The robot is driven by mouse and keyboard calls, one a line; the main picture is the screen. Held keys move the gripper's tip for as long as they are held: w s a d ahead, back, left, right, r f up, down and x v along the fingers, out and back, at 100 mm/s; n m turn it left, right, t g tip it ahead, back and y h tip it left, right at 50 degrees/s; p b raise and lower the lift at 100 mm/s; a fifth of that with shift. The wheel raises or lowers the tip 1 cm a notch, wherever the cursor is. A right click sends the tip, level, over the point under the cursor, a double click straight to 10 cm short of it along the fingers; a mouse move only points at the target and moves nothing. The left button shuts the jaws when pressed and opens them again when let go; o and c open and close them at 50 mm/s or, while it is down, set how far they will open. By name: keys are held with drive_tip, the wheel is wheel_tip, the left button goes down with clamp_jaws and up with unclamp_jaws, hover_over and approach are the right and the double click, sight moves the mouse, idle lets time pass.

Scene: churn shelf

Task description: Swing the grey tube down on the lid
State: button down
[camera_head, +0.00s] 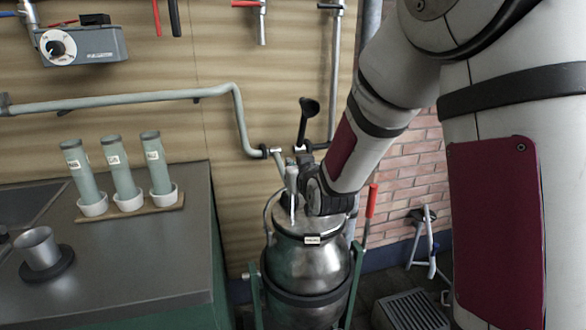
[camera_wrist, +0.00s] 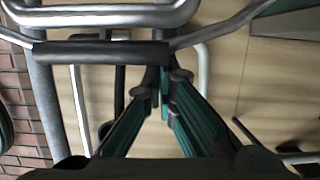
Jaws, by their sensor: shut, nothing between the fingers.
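The metal churn (camera_head: 300,268) stands upright in a green frame, with its domed lid (camera_head: 312,226) on top. The grey-green tube (camera_head: 240,115) runs along the wall, bends down and ends at a joint above the churn. A short pale piece (camera_head: 292,178) hangs from there over the lid; whether it touches is hidden by my gripper. My gripper (camera_head: 291,200) is just above the lid, shut and empty. In the wrist view its green fingers (camera_wrist: 165,88) meet near a black-sleeved bar (camera_wrist: 100,52) on bent metal tubing.
A counter at left holds three labelled tubes (camera_head: 122,168) in white cups and a metal cup (camera_head: 38,248). A red-handled lever (camera_head: 371,201) stands right of the churn. A grey step (camera_head: 410,310) is on the floor.

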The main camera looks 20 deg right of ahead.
drive_tip(key=s+r+g, duration=0.2)
drive_tip(key=s+g, duration=1.2)
drive_tip(key=s, duration=3.4)
wheel_tip(320, 180, up, 21)
drive_tip(key=t+p, duration=0.3)
drive_tip(key=p, duration=1.6)
drive_tip(key=shift+d, duration=0.2)
drive_tip(key=shift+r, duration=0.1)
